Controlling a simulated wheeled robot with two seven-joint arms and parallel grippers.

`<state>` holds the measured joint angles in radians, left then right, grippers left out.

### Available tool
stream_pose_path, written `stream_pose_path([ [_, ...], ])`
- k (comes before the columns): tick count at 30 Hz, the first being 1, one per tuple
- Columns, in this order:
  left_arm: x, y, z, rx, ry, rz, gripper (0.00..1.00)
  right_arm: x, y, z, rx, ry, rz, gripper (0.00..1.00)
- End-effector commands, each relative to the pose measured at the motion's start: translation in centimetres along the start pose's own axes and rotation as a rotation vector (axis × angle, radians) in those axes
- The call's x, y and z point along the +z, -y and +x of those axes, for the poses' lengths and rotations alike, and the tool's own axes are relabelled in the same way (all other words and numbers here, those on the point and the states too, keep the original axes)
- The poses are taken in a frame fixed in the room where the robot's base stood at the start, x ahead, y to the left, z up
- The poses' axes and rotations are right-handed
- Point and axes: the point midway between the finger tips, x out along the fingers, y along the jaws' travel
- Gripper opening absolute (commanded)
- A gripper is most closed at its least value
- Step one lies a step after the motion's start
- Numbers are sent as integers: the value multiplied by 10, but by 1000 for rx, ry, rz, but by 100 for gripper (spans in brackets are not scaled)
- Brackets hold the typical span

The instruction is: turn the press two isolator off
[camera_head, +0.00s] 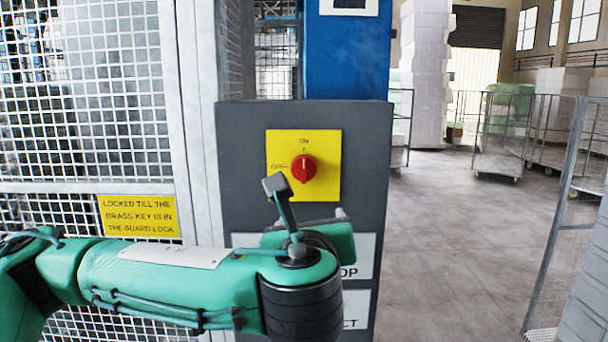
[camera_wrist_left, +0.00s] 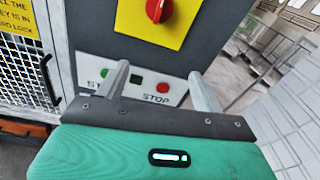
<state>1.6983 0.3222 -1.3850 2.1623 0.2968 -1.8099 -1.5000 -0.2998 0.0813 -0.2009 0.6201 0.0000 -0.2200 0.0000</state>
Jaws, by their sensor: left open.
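The isolator is a red rotary knob (camera_head: 303,168) on a yellow plate (camera_head: 328,190), fixed to a dark grey panel (camera_head: 245,130). The knob's pale mark points up, toward lettering that looks like ON. In the left wrist view the knob (camera_wrist_left: 158,9) is cut by the top edge. My left gripper (camera_head: 322,218) is in front of the panel, below the knob and apart from it, partly hidden by my own wrist. In the left wrist view its two grey fingers (camera_wrist_left: 161,88) stand wide apart with nothing between them. My right gripper is not in view.
Below the yellow plate are a green button (camera_wrist_left: 136,79) and a red STOP button (camera_wrist_left: 163,88). A mesh guard (camera_head: 110,100) with a yellow sign (camera_head: 139,216) stands left. Open floor (camera_head: 450,230) and wheeled cages (camera_head: 505,130) lie right. Another mesh frame (camera_head: 565,210) stands at near right.

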Motion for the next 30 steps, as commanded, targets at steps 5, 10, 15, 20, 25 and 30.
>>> stream_pose_path([
  [5, 30, -3, -2, 42, 80, 128, 68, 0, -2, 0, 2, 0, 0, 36],
  [10, 40, -5, 1, 58, 100, 168, 68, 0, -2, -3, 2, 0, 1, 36],
  [15, 45, -6, 22, 60, 99, 169, 68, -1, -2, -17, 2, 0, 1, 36],
  [20, 50, -8, 54, 61, 98, 169, 68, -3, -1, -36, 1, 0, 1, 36],
  [25, 53, -9, 87, 60, 98, 169, 68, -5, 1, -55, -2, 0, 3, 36],
  [30, 54, -10, 114, 59, 99, 168, 68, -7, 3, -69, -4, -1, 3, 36],
])
